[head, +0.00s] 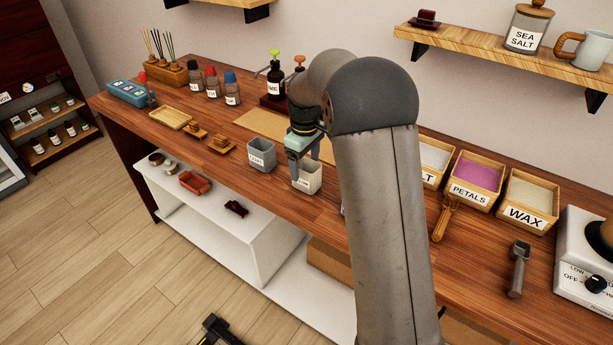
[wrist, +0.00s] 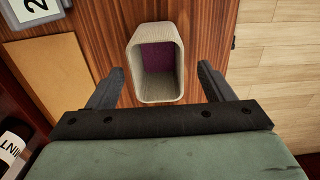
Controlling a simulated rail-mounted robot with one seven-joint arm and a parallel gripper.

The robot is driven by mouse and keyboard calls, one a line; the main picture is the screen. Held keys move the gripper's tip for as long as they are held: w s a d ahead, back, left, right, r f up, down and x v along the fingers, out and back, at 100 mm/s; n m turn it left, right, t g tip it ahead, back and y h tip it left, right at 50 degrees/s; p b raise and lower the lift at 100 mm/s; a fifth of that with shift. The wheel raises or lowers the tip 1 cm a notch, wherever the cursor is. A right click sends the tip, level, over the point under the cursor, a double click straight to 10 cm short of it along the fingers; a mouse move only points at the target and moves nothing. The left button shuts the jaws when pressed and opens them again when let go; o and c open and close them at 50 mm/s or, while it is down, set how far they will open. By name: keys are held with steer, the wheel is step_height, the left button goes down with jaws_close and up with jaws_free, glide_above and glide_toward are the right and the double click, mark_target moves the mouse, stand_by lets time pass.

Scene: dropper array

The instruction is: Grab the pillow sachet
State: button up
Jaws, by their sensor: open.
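My gripper (head: 306,158) is open above the counter, with its fingers pointing down. Below it stands a cream, open-topped pot (head: 307,181) with a label on its front. In the wrist view this pot (wrist: 140,92) lies between and a little ahead of my two spread fingers (wrist: 160,70). Purple material (wrist: 158,55) shows inside it; I cannot tell whether this is loose filling or a sachet. I see no thing that I can clearly name as the pillow sachet. My arm hides part of the counter.
A grey labelled pot (head: 262,156) stands close by on the left; it also shows in the wrist view (wrist: 32,18). Small wooden trays (head: 171,118) and bottles (head: 231,95) are farther left. Bins of petals (head: 470,192) and wax (head: 526,218) stand on the right.

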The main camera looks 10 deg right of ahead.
steer(key=f+p, duration=0.1)
steer(key=f, duration=0.4)
steer(key=shift+d, duration=0.2)
steer(key=c, duration=1.1)
steer(key=shift+r, duration=0.2)
